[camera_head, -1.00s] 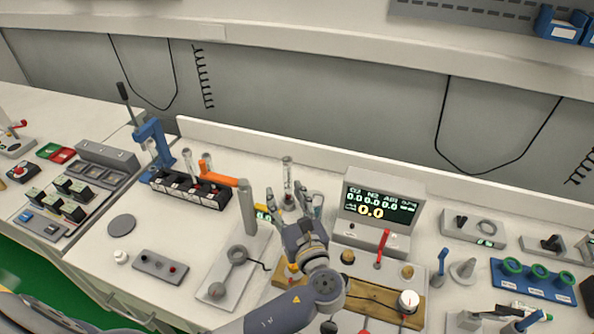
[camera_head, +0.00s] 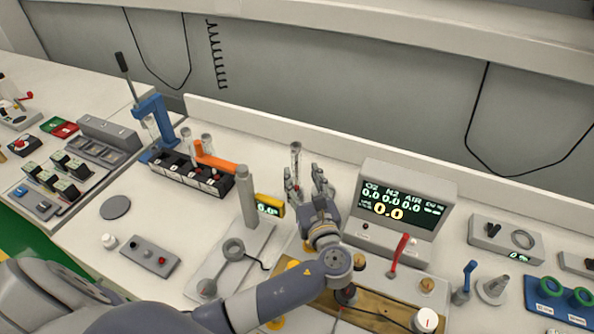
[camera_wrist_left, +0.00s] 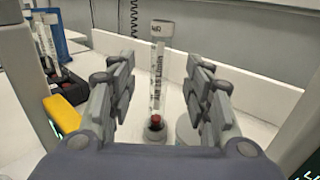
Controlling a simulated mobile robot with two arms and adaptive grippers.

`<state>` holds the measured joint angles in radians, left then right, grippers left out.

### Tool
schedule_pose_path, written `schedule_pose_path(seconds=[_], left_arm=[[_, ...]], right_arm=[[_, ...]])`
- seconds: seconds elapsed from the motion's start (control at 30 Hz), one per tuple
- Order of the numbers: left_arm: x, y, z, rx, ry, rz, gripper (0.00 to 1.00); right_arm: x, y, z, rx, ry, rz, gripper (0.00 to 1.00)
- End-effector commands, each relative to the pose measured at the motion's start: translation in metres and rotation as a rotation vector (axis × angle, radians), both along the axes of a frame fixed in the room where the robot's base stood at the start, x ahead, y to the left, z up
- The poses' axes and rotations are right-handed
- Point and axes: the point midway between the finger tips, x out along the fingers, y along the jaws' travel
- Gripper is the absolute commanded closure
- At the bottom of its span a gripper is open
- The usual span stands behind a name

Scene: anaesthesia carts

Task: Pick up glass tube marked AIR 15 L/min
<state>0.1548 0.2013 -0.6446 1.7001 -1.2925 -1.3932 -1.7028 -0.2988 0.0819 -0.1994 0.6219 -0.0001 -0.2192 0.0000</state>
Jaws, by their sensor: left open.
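The clear glass tube marked AIR (camera_wrist_left: 157,75) stands upright in the left wrist view, with printed markings down its side and a red float near its bottom. Its foot sits in a small round grey base (camera_wrist_left: 154,132). The tube (camera_head: 296,158) also shows in the head view, standing behind the bench devices. My left gripper (camera_head: 306,182) is open. In the left wrist view its two fingers (camera_wrist_left: 163,92) appear on either side of the tube, with visible gaps and no contact. My right gripper is not in view.
Other glass tubes (camera_head: 187,142) stand in a black rack (camera_head: 180,172) with an orange bar (camera_head: 213,158) to the left. A yellow display (camera_head: 269,206) and grey post (camera_head: 247,197) stand close left of the gripper. A monitor (camera_head: 403,207) stands to its right. The bench's back ledge (camera_head: 250,125) is behind.

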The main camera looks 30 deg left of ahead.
Motion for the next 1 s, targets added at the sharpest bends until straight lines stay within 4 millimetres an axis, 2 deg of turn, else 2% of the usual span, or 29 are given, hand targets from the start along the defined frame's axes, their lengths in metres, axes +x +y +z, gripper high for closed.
schedule_pose_path(seconds=[0.1,0.27,0.53,0.87,1.0], left_arm=[[0.012,0.011,0.002,0.001,0.0,0.001,0.54],[0.02,0.018,0.002,0.002,0.001,0.001,0.54],[0.05,0.043,0.003,0.002,0.001,0.001,0.54],[0.056,0.049,0.0,-0.001,0.001,0.0,0.54],[0.056,0.049,0.001,0.0,0.001,0.0,0.83]], right_arm=[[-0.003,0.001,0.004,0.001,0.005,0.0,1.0],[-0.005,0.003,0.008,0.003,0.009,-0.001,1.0],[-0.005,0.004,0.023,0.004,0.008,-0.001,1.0],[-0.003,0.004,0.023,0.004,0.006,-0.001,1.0],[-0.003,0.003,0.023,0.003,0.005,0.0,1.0]])
